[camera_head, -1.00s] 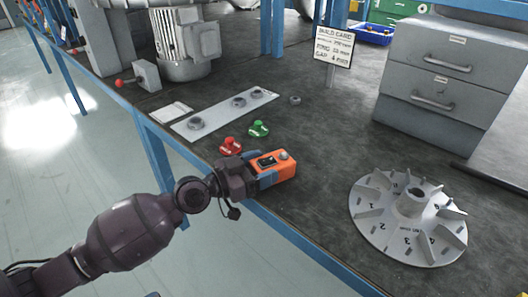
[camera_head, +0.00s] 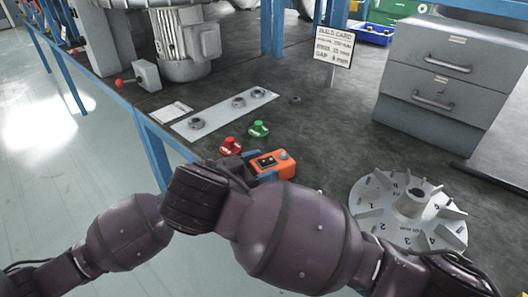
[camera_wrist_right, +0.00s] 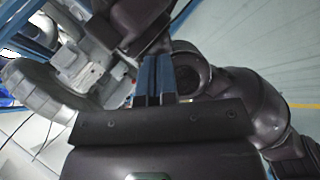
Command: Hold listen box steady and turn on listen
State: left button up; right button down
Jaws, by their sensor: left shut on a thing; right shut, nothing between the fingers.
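The orange listen box (camera_head: 284,171) sits at the bench's front edge, with a dark display and a round grey knob on top. My left gripper (camera_head: 264,170) is shut on it; blue fingers show beside the box. My right arm crosses the front of the head view, hiding part of my left arm and wrist; its fingertips cannot be made out there. In the right wrist view my right gripper (camera_wrist_right: 154,82) has its blue fingers together, with nothing between them. The listen box cannot be made out in that view.
A red knob piece (camera_head: 230,147) and a green one (camera_head: 258,129) lie behind the box. A finned grey impeller disc (camera_head: 400,221) is to the right, partly behind my right arm. A strip with rings (camera_head: 222,116), a build card (camera_head: 334,46) and grey drawers (camera_head: 440,75) stand farther back.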

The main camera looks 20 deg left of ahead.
jog(key=w+d+r+m+g+h, duration=0.25)
jog(key=w+r+m, duration=0.25)
jog(key=w, duration=0.3)
notch_tip(320, 180, up, 8)
jog(key=m+g+y, duration=0.1)
jog(key=m+g, duration=0.2)
jog(key=m, duration=0.1)
send_over(262, 160)
jog(key=s+d, duration=0.2)
jog(key=d, duration=0.1)
jog(key=shift+w+d+r+m+g, duration=0.25)
jog(key=shift+d+r+m, duration=0.05)
jog(key=shift+r, duration=0.1)
jog(key=x, duration=1.2)
jog(key=shift+s+f, duration=0.3)
jog(key=shift+f, duration=0.7)
